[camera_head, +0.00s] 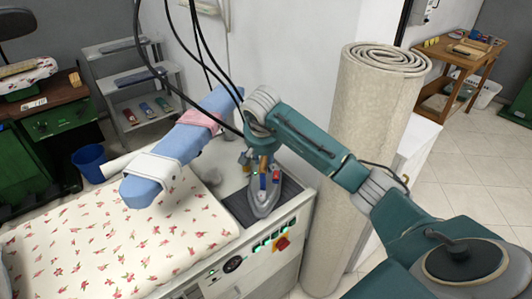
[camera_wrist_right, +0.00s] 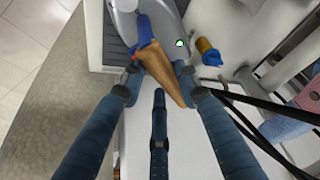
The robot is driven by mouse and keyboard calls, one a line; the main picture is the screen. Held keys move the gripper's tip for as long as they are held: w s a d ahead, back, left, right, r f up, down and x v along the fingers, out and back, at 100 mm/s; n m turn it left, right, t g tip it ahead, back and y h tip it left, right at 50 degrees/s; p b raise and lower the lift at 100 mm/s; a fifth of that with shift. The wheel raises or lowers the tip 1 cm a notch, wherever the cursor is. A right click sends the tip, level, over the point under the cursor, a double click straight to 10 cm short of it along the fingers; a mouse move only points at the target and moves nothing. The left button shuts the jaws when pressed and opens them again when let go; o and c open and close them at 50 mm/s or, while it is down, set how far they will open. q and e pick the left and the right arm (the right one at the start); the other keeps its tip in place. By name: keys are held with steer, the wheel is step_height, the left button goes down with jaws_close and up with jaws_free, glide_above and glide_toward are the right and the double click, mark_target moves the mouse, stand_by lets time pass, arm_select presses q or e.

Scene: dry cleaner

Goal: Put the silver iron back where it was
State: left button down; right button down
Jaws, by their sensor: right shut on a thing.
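The silver iron (camera_head: 264,202) has a grey metal body, blue and red parts and a brown wooden handle. It is over the dark ridged pad (camera_head: 238,207) at the right end of the ironing station; I cannot tell whether it touches the pad. My right gripper (camera_head: 262,162) comes down from above and is shut on its handle. In the right wrist view, the fingers of the gripper (camera_wrist_right: 160,80) stand on both sides of the wooden handle (camera_wrist_right: 163,72), with the iron's silver body (camera_wrist_right: 126,22) beyond. My left gripper is not in view.
The ironing board with a floral cover (camera_head: 120,240) lies to the left. A blue padded sleeve board (camera_head: 180,150) stands above it. Black cables (camera_head: 200,45) hang near my right arm. A tall rolled carpet (camera_head: 375,120) stands close behind the arm. A control panel (camera_head: 250,250) faces front.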

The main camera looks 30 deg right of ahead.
steer(key=c, duration=1.5)
jaws_free()
steer(key=shift+o, duration=1.1)
steer(key=shift+s+a+r, duration=0.1)
steer(key=shift+s, duration=0.05)
steer(key=b+v, duration=0.1)
steer(key=v, duration=1.1)
